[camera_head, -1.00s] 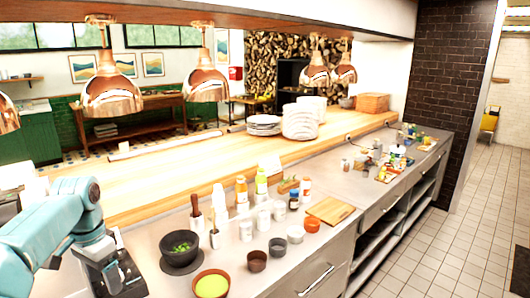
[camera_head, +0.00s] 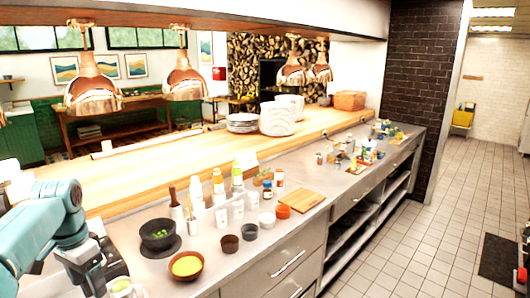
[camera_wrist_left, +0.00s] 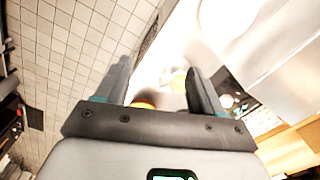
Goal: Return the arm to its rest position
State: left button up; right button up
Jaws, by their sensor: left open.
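My left arm (camera_head: 45,225) comes in at the left edge of the head view, bent at the elbow above the steel counter (camera_head: 215,250). My left gripper (camera_wrist_left: 158,85) is open in the left wrist view, with its two dark fingers apart and nothing held between them. Part of a bowl with yellow contents (camera_wrist_left: 147,98) shows beyond the gripper body. In the head view the gripper end is low at the left, partly cut off by the frame. My right arm and gripper are not in view.
A yellow-filled bowl (camera_head: 186,265), a dark mortar (camera_head: 158,234), several small cups and bottles and a wooden board (camera_head: 300,200) stand on the counter. Copper lamps (camera_head: 184,80) hang above the wooden pass.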

pick_arm(q)
jog(key=w+d+f+h, duration=0.15)
jog(key=d+f, duration=0.25)
jog(key=f, duration=0.4)
jog(key=w+d+f, duration=0.2)
jog(key=d+f, duration=0.3)
jog(key=f, duration=0.2)
jog(key=s+d+f+n+h, duration=0.1)
jog(key=s+d+f, duration=0.3)
jog(key=d+f, duration=0.8)
jog(key=s+d+f+n, duration=0.2)
jog(key=s+d+f, duration=0.3)
jog(key=s, duration=0.5)
jog(key=s+d+f+n+h, duration=0.1)
jog(key=s+d+f, duration=0.4)
jog(key=s, duration=0.5)
jog(key=shift+s+d+f+n+b, duration=0.2)
jog(key=shift+s+f+n+b, duration=0.15)
jog(key=shift+f+n, duration=0.3)
jog(key=shift+h, duration=0.25)
